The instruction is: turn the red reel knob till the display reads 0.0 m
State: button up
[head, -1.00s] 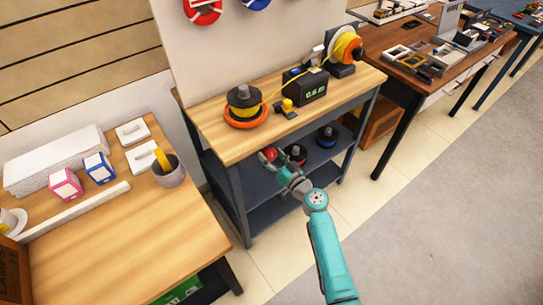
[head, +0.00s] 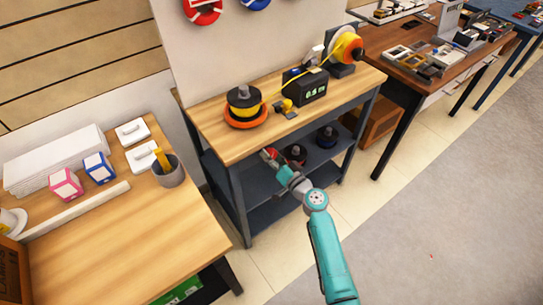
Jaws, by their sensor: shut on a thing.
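A red knob (head: 270,152) shows just below the front edge of the workbench top, largely covered by my gripper. My gripper (head: 271,156) is shut on it, with the arm reaching up from the lower right. The black counter box (head: 304,87) stands on the bench top with a lit green display (head: 313,92). Its digits are too small to read surely; they look like 0.6 something. A yellow line runs past the counter between an orange-based reel (head: 245,108) and a reel (head: 346,47) at the back right.
Dark reels with red (head: 294,154) and blue (head: 327,136) parts sit on the shelf below the bench top (head: 215,120). A bench leg (head: 236,200) stands left of my gripper. A wooden table (head: 110,235) is at left.

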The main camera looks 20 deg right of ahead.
jog(key=o, duration=1.2)
jog(key=shift+c, duration=0.2)
jog(key=shift+n, duration=0.3)
